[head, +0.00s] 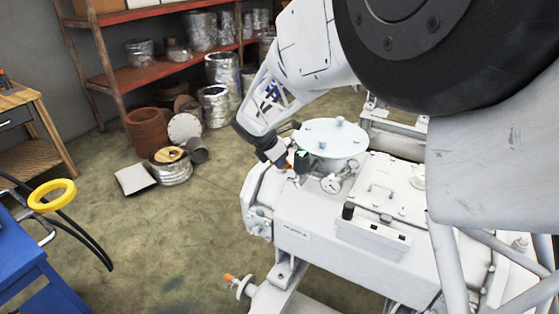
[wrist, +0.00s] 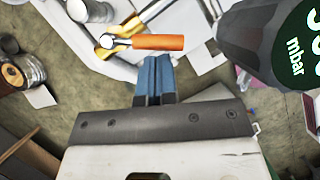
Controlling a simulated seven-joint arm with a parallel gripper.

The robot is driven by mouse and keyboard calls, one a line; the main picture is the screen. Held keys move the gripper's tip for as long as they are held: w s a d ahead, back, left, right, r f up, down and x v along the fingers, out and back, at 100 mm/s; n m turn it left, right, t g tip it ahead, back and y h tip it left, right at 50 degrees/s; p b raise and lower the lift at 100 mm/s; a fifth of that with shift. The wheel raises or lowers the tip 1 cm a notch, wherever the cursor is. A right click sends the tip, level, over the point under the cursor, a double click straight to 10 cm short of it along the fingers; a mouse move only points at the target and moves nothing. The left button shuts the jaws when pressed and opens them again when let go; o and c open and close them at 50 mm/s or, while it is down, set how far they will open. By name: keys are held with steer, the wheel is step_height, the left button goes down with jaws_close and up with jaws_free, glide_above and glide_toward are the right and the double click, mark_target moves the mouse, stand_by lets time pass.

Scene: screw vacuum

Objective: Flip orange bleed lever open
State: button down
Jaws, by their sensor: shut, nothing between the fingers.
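The orange lever (wrist: 157,42) lies crosswise just beyond my fingertips in the wrist view, with a round metal pivot at its left end.
A dark gauge with a green "mbar" face (wrist: 295,45) is close on the right in the wrist view. A round white lid (head: 330,138) and a small dial (head: 331,184) are beside my gripper.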

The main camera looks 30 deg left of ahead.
steer(key=s+a+r, duration=0.4)
steer(key=s+r, duration=0.2)
steer(key=r, duration=0.2)
steer(key=shift+s+a+r, duration=0.15)
steer(key=shift+s+a, duration=0.1)
steer(key=shift+a, duration=0.1)
stand_by(0.4)
steer(key=shift+s+a+m+t+h, duration=0.8)
steer(key=shift+m+t+h, duration=0.15)
steer(key=shift+h, duration=0.35)
steer(key=shift+w+d, duration=0.1)
